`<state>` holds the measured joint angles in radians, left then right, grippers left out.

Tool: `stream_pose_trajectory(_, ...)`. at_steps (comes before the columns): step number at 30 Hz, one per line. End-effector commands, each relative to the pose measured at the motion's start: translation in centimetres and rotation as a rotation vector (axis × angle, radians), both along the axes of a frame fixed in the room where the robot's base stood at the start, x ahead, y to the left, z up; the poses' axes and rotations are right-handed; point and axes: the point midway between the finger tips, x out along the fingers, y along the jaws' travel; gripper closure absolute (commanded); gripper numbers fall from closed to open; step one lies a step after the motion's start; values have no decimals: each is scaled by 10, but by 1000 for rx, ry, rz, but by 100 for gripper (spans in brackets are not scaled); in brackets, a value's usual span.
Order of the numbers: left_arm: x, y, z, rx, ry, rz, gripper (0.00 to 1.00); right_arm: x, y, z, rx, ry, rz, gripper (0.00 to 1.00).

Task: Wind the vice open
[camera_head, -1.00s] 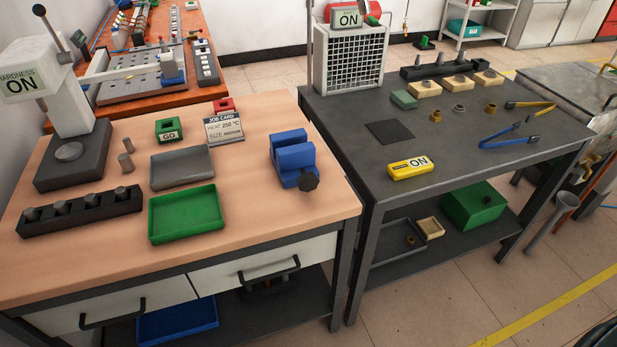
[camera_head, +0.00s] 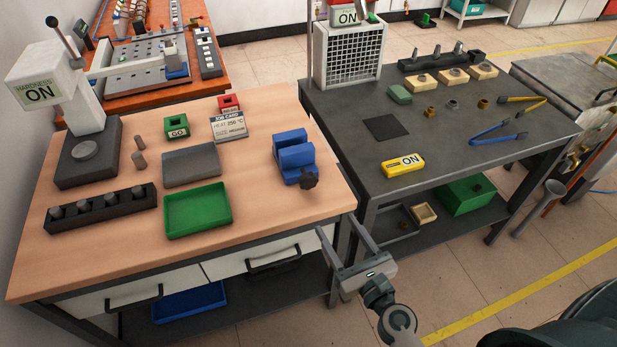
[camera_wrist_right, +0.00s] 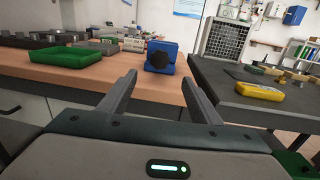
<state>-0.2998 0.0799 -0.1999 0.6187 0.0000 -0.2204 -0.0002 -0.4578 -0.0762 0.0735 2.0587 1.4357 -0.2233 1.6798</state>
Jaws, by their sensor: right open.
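The blue vice (camera_head: 293,155) sits near the right edge of the wooden bench, with its dark knob (camera_head: 309,181) on its front side. In the right wrist view the vice (camera_wrist_right: 167,60) is ahead and its knob (camera_wrist_right: 157,58) faces the camera. How far its jaws stand apart is too small to tell. My right gripper (camera_head: 346,233) is open and empty, in front of the bench edge, below and to the right of the knob, not touching it. In the right wrist view its two fingers (camera_wrist_right: 158,92) point towards the vice. My left gripper is not in view.
Bare wood surrounds the vice's front.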

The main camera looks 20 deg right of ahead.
Motion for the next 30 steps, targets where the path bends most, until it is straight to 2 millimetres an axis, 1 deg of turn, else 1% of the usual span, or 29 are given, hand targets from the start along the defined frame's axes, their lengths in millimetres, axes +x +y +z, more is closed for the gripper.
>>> stream_pose_trajectory(8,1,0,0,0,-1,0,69,0,0,-1,-4,1,0,42)
stream_pose_trajectory(14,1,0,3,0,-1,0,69,8,1,0,-5,1,0,42)
stream_pose_trajectory(20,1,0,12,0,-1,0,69,30,4,1,-6,0,0,42)
stream_pose_trajectory(30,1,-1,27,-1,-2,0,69,87,11,1,-5,1,1,42)
